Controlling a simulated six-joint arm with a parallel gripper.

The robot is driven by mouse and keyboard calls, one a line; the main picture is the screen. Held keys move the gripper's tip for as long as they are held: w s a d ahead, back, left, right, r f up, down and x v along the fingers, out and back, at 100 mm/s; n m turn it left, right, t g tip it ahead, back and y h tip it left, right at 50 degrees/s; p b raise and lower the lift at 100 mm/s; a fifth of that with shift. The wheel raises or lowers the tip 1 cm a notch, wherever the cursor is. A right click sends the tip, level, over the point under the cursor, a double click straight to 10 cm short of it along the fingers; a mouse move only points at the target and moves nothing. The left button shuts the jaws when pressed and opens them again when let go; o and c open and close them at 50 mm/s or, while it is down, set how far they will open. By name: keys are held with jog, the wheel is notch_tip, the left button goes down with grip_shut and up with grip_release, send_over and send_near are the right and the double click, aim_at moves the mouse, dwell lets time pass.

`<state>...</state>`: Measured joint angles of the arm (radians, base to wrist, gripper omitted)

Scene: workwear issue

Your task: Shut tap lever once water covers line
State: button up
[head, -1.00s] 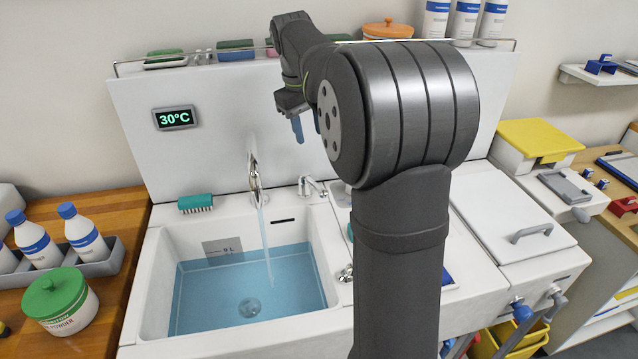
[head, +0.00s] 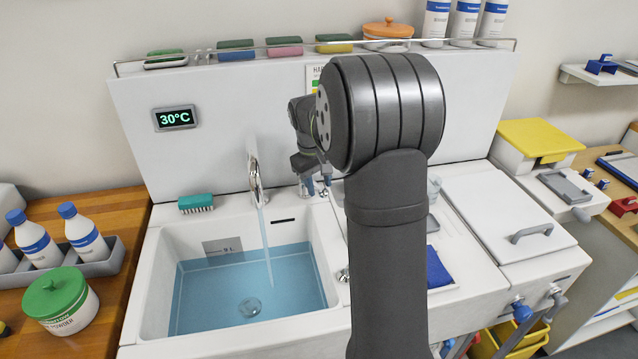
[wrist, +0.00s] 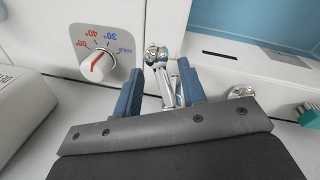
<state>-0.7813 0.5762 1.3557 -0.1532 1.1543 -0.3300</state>
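A white sink (head: 155,290) holds blue water (head: 215,295). A stream (head: 267,245) runs into it from the chrome spout (head: 256,182). A grey level plate (head: 222,246) with a dark line and litre mark is on the back wall; the water's edge meets its lower part, and I cannot tell whether the line is covered. My gripper (head: 318,186) is at the chrome tap lever (head: 323,192), right of the spout. In the wrist view the blue fingers of my gripper (wrist: 161,90) are apart, with the chrome lever (wrist: 158,62) between them; contact is unclear.
A temperature dial (wrist: 97,65) is beside the lever in the wrist view. The wall display (head: 174,118) reads 30°C. A green brush (head: 195,203) lies on the sink's back ledge. A shelf (head: 210,63) above carries sponges. My arm hides part of the right counter.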

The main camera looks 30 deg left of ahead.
jog(key=shift+f, duration=0.15)
jog(key=shift+c, duration=0.5)
grip_shut()
jog(key=shift+s, duration=0.1)
jog(key=shift+s+a+m+g+h, duration=0.15)
jog(key=shift+s+a+m, duration=0.5)
jog(key=shift+m, duration=0.75)
jog(key=shift+s+a+m+g+h, duration=0.2)
jog(key=shift+s+a+m, duration=0.45)
jog(key=shift+m, duration=0.75)
jog(key=shift+s+a+m+g+h, duration=0.15)
jog(key=shift+s+a+m, duration=0.5)
jog(key=shift+m, duration=0.75)
jog(key=shift+a, duration=0.1)
